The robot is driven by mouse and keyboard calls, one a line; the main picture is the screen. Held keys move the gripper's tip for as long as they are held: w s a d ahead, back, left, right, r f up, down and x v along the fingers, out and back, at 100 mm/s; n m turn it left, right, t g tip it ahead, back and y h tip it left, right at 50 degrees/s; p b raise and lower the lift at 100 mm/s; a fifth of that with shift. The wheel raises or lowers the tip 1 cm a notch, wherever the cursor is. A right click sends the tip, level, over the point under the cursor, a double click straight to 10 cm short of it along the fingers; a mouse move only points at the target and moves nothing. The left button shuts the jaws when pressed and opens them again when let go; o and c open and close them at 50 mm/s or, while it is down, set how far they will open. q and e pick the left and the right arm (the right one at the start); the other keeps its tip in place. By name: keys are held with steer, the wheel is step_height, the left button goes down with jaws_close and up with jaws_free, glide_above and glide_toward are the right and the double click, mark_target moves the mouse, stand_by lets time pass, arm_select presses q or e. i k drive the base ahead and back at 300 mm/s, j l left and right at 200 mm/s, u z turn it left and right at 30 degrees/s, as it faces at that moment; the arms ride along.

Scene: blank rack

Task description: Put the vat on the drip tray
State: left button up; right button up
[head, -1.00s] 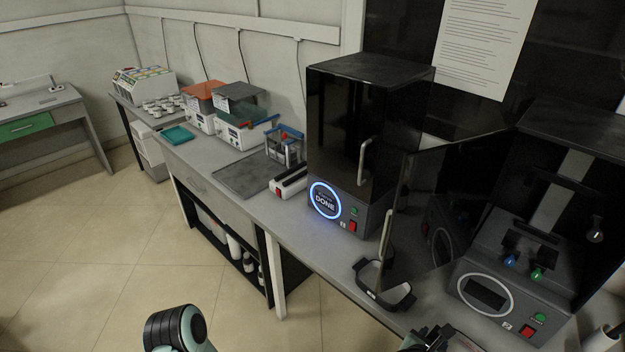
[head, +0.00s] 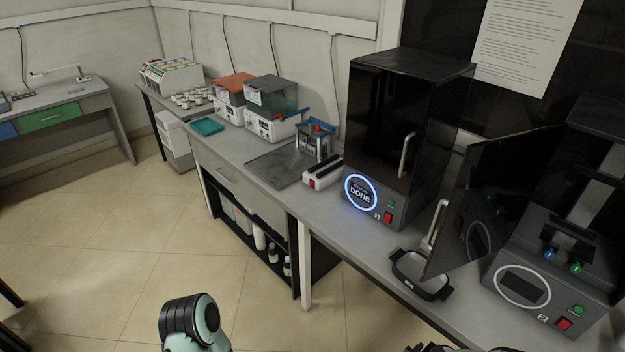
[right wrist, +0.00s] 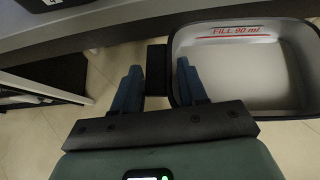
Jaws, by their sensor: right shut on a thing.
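The vat (right wrist: 245,65), a grey basin with a black rim and red "FILL 90 ml" print, shows at the right of the right wrist view. My right gripper (right wrist: 157,85) is shut on its black tab, with the basin beside the fingers and floor visible beyond it. In the head view, only dark parts at the bottom edge hint at this gripper. The drip tray appears to be the flat dark tray (head: 268,172) on the bench, left of the closed printer. Part of my left arm shows at the bottom; its gripper is out of view.
A similar black-rimmed basin (head: 421,277) is near the bench's front edge, by the open printer door (head: 490,205). The closed printer (head: 405,140) reads DONE. A white device (head: 322,175) and a blue-handled rack (head: 317,140) stand beside the dark tray. Open floor lies left.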

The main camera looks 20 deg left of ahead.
mark_target(279, 167)
steer(key=i+j, duration=0.15)
steer(key=j, duration=0.35)
steer(key=i+j+z, duration=0.1)
steer(key=j, duration=0.4)
steer(key=i+j+z, duration=0.1)
steer(key=j, duration=0.45)
steer(key=i+j, duration=0.25)
steer(key=j, duration=0.25)
steer(key=i+j+z, duration=0.1)
steer(key=j, duration=0.45)
steer(key=i+j, duration=0.15)
steer(key=j, duration=0.35)
steer(key=i+j+z, duration=0.1)
steer(key=j, duration=0.45)
